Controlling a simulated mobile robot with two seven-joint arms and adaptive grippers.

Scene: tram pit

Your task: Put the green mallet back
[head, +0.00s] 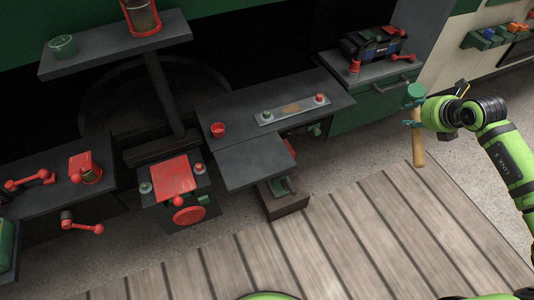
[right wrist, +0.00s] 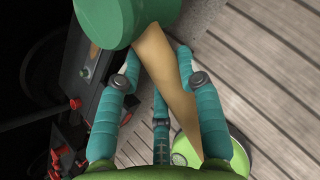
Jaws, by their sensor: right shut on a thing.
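The green mallet (head: 416,122) has a green head and a light wooden handle. It hangs upright, head up, at the right of the head view. My right gripper (head: 420,113) is shut on the mallet, with its fingers around the upper handle just below the head. In the right wrist view the green mallet head (right wrist: 105,20) is at the top and the handle (right wrist: 170,80) runs down between the teal fingers of the right gripper (right wrist: 158,72). The mallet is clear of the floor and benches. My left gripper is not in view.
A green cabinet (head: 375,100) with a dark toolbox (head: 372,43) on top stands left of the mallet. A wall rack (head: 490,38) with coloured items is at the upper right. Dark benches hold red parts and a green cup (head: 62,46). The wooden slatted floor (head: 330,235) is clear.

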